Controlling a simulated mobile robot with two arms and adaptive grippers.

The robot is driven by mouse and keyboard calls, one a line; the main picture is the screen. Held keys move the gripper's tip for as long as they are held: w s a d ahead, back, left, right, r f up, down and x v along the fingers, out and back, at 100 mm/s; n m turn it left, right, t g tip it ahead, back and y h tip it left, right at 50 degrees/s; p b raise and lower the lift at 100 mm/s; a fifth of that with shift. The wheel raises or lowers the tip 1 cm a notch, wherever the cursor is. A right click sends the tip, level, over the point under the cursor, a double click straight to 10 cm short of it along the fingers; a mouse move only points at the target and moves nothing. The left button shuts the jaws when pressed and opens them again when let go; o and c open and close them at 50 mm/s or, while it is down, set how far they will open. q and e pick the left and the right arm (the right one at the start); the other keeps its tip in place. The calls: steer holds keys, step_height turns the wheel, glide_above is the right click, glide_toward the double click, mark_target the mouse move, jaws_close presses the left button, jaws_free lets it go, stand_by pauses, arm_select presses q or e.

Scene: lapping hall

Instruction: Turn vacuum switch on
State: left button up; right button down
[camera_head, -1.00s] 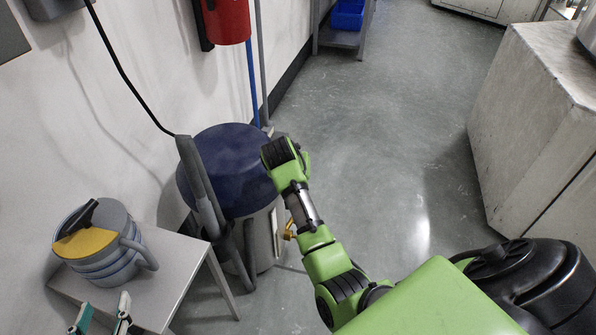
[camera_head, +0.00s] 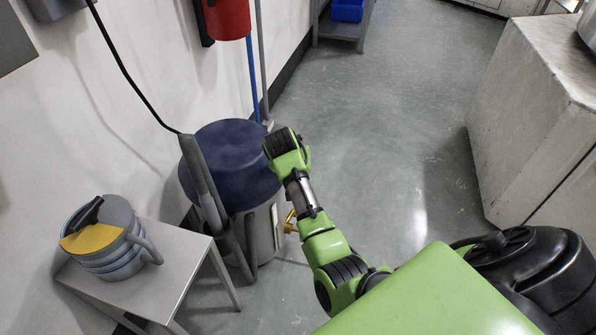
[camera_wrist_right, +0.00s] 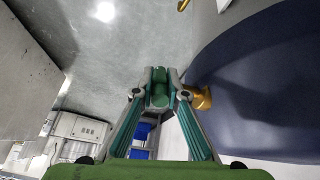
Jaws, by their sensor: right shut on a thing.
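The vacuum is a grey drum (camera_head: 264,235) with a dark blue lid (camera_head: 225,158), standing on the floor by the wall. The lid fills the right side of the right wrist view (camera_wrist_right: 255,90). A gold knob-like part (camera_wrist_right: 201,97) shows at the lid's edge, close beside one finger of my right gripper (camera_wrist_right: 158,88). The fingers are closed around a small green piece (camera_wrist_right: 159,76); I cannot tell what it belongs to. In the head view my right wrist is at the lid's right edge and the fingers are hidden. My left gripper is not in view.
A grey hose and wand (camera_head: 201,180) lean on the vacuum's left side. A small table (camera_head: 185,265) with a grey and yellow jug (camera_head: 105,232) stands at left. A large grey cabinet (camera_head: 530,120) stands at right. The floor between is clear.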

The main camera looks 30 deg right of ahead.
steer(key=c, duration=2)
jaws_free()
steer(key=shift+r, duration=0.1)
steer(key=v, duration=1.2)
steer(key=shift+a, duration=0.1)
